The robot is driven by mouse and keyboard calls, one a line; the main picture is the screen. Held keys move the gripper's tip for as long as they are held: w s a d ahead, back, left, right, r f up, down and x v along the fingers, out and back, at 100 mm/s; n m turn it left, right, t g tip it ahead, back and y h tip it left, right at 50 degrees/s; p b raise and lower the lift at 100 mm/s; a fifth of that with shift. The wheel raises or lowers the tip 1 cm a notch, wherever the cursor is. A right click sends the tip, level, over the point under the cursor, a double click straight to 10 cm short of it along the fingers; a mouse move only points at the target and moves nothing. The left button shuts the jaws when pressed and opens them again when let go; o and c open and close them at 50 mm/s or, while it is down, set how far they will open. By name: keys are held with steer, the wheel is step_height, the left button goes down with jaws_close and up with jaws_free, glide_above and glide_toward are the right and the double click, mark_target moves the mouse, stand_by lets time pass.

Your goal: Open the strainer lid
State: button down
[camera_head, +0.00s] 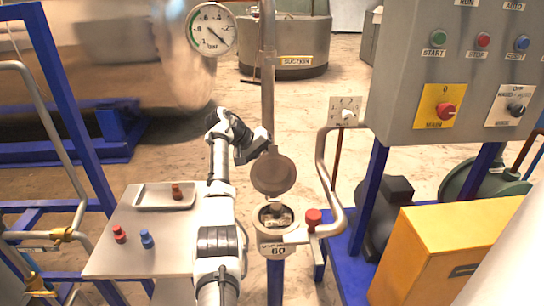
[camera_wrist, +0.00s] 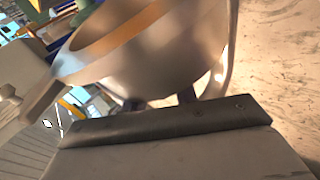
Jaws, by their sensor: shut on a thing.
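The strainer lid (camera_head: 273,174) is a round grey-brown disc. In the head view it stands raised, nearly upright, above the open strainer body (camera_head: 262,236), whose round mouth and inside show. My gripper (camera_head: 262,145) is at the upper left edge of the lid, partly behind it, and is shut on the lid. The exact place of grip is hidden in the head view. In the wrist view a large rounded metal piece, seemingly the lid (camera_wrist: 170,55), fills the space just beyond my gripper (camera_wrist: 160,101), and its fingers are mostly covered.
A red-knobbed valve (camera_head: 313,217) and bent pipe stand right of the strainer. A side table (camera_head: 110,262) with a tray and small red and blue parts is at left. A control panel (camera_head: 455,60) is at right.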

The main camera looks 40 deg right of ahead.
steer(key=shift+a+f, duration=0.15)
steer(key=shift+f, duration=0.2)
steer(key=c, duration=1.1)
jaws_free()
steer(key=shift+a, duration=0.1)
steer(key=shift+r, duration=0.15)
steer(key=shift+r, duration=0.1)
steer(key=b+v, duration=0.3)
steer(key=v, duration=1)
steer(key=shift+w+a+r+b, duration=0.15)
steer(key=shift+r+b, duration=0.05)
steer(key=shift+b, duration=0.1)
